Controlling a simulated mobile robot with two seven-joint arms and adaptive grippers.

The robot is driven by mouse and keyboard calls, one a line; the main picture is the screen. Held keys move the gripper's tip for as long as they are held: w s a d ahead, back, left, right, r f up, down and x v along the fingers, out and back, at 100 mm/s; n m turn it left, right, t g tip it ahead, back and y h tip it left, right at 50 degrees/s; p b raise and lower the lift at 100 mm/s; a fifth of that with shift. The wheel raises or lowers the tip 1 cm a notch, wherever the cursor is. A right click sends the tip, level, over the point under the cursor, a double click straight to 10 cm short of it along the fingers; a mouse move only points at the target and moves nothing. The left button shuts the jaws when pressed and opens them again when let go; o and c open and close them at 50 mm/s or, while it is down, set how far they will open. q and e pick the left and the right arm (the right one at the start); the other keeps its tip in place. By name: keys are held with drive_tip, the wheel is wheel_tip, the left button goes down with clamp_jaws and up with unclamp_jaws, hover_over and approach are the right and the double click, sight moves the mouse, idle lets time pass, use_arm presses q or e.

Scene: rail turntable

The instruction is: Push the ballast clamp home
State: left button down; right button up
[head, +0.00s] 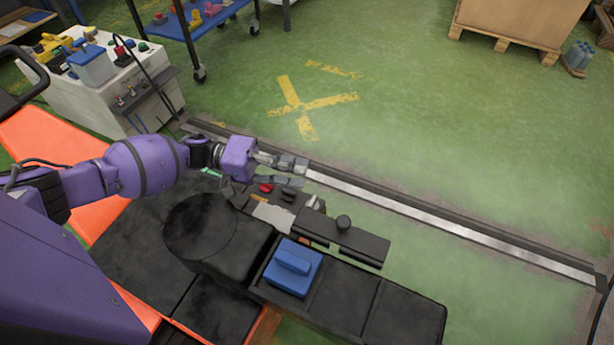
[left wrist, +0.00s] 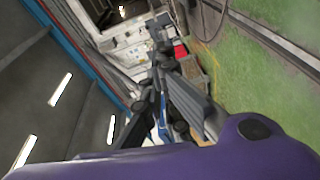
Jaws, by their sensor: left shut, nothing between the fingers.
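My left gripper (head: 298,171) is shut and empty. It is above the far end of the dark machine console, and its fingers (left wrist: 165,85) also show in the left wrist view. Below it are a red knob (head: 265,187) and small dark fittings (head: 288,195). I cannot tell for sure which of these parts is the ballast clamp. The right gripper is not in view.
A blue block (head: 292,265) sits in a black compartmented tray (head: 408,312) beside the black seat (head: 205,225). A steel rail (head: 440,215) runs along the floor behind. A white control cabinet (head: 110,85) stands at the upper left.

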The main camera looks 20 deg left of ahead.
use_arm(q)
drive_tip(key=s+d, duration=0.1)
drive_tip(key=d, duration=0.9)
drive_tip(key=shift+s+f, duration=0.3)
drive_tip(key=shift+f, duration=0.1)
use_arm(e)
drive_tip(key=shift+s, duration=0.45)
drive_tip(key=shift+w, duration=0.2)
